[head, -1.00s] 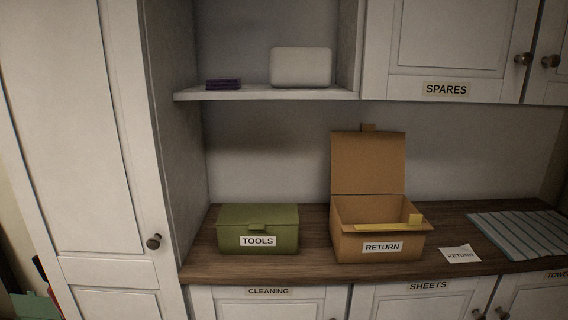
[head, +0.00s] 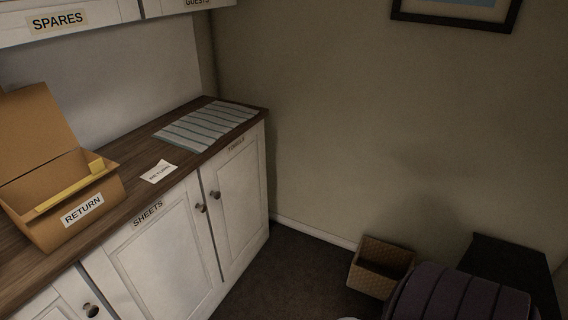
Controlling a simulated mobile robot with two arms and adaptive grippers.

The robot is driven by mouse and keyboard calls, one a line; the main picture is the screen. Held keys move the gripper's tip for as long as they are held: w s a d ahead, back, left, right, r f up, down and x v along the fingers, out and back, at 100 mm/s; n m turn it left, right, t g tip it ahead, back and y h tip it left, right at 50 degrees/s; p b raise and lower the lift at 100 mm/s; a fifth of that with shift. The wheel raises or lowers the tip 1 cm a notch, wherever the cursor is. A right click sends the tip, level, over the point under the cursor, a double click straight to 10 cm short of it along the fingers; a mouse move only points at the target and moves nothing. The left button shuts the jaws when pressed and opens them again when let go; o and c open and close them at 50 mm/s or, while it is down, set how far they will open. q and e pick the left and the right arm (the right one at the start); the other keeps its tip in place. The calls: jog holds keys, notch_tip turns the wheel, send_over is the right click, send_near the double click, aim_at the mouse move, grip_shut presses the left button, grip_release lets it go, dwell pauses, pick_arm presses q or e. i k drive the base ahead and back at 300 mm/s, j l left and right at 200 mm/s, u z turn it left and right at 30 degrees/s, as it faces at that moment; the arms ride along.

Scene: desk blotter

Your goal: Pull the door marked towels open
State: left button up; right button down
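The towels door (head: 236,199) is the rightmost white panel door under the wooden counter. Its label (head: 236,148) is at the top edge, small and hard to read at this slant. Its round dark knob (head: 215,195) is at the left side of the door. The door looks shut. The sheets door (head: 160,258) is beside it on the left, with its own knob (head: 201,208) close to the towels knob. Neither of my grippers is in view.
An open cardboard box marked RETURN (head: 103,195), a paper note (head: 159,172) and a striped cloth (head: 207,126) are on the counter. A wicker basket (head: 380,267) and a dark purple rounded object (head: 460,295) stand at the lower right. Dark floor (head: 290,270) before the towels door is clear.

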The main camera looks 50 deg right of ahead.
aim_at(233, 182)
jog(key=z, duration=1.15)
